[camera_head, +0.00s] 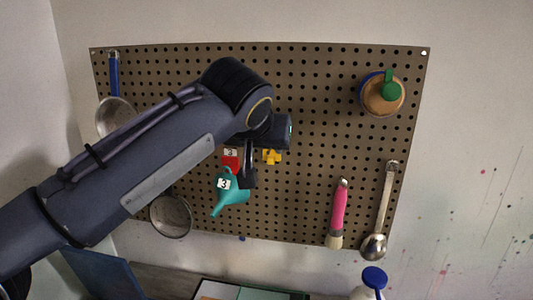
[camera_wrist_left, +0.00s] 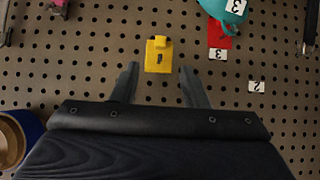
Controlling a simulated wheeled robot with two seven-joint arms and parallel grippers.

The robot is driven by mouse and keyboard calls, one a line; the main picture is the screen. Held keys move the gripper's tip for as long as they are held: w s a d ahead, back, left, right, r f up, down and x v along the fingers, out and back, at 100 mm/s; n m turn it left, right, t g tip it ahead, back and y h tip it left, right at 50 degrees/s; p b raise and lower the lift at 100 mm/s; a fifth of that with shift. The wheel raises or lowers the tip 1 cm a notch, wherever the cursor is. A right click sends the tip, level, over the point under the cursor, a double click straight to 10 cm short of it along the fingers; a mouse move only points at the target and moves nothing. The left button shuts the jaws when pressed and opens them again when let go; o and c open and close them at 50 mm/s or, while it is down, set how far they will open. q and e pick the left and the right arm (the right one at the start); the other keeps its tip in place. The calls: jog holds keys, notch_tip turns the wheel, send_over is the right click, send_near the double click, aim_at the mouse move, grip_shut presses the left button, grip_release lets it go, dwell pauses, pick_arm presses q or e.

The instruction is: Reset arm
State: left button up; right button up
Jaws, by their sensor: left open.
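My left gripper (camera_head: 248,180) reaches in front of the pegboard (camera_head: 320,100) in the head view. In the left wrist view its two fingers (camera_wrist_left: 160,78) are apart with nothing held between them. A yellow piece with a dark mark (camera_wrist_left: 159,55) is on the board, just beyond and between the fingertips; it also shows in the head view (camera_head: 271,156) right of the gripper. A teal funnel (camera_head: 232,196) with a label 3 hangs below a red piece (camera_head: 230,160), left of the gripper. My right gripper is in neither view.
A sieve (camera_head: 114,118), a round pan (camera_head: 171,217), a pink-handled brush (camera_head: 339,210), a metal spoon (camera_head: 383,215) and a round wooden item (camera_head: 383,96) with green hang on the board. A blue-capped bottle (camera_head: 373,280) stands below. The board's upper middle is clear.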

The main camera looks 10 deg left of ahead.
pick_arm(q)
jog(key=shift+s+r, duration=0.25)
jog(key=shift+s, duration=0.05)
jog(key=s+a+f+g, duration=0.2)
jog(key=s+a+f, duration=0.4)
jog(key=a+f, duration=0.15)
jog(key=s+a+f+n+g+h, duration=0.1)
jog(key=s+a+f+g+h, duration=0.1)
jog(key=s+f, duration=1.9)
notch_tip(320, 180, down, 2)
jog(key=shift+s+f+n+g+h, duration=0.2)
jog(key=shift+s+n+g+h, duration=0.15)
jog(key=shift+h, duration=0.55)
